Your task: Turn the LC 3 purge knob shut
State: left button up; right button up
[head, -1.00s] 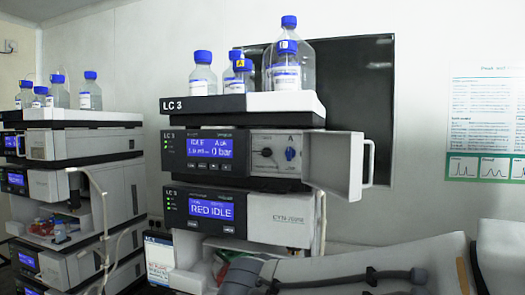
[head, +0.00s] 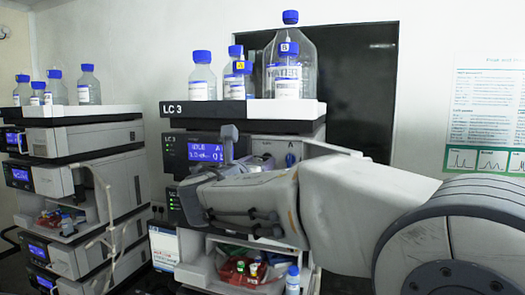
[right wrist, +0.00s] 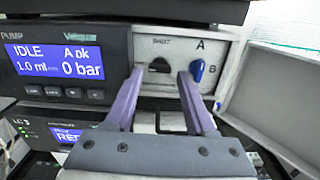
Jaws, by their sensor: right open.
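The LC 3 pump module (head: 190,152) stands in the middle stack, with its screen reading IDLE. In the right wrist view, its pale panel (right wrist: 219,45) carries a dark knob (right wrist: 158,65) with small print above it, probably SHUT. A blue knob (right wrist: 197,71) sits to its right between the letters A and B. It also shows in the head view (head: 290,159). My right gripper (right wrist: 160,72) is open, with its two purple-grey fingers either side of the dark knob's lower part. I cannot tell whether they touch it. The arm hides the dark knob in the head view. My left gripper is out of view.
The panel's open door (right wrist: 270,100) stands to the right, close to the right finger. Blue-capped bottles (head: 202,78) stand in the tray (head: 240,112) on top. A red bin (head: 245,268) with small vials is below. Another stack (head: 75,150) stands left.

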aim_at(265, 160)
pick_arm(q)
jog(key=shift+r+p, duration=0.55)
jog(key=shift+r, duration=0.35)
pick_arm(e)
jog(key=shift+x, duration=1.65)
jog(key=shift+c, duration=0.3)
grip_shut()
jog(key=shift+f+m+b, duration=0.2)
jog(key=shift+m+b, duration=0.1)
jog(key=shift+b, duration=0.35)
jog(key=m+b, duration=0.4)
jog(key=b, duration=0.1)
jog(key=m+b, duration=0.5)
jog(key=b, duration=0.1)
jog(key=shift+d+f, duration=0.15)
jog(key=m+b, duration=0.4)
pick_arm(q)
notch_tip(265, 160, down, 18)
jog(key=b, duration=0.1)
jog(key=shift+b, duration=0.4)
pick_arm(e)
jog(key=shift+m, duration=2)
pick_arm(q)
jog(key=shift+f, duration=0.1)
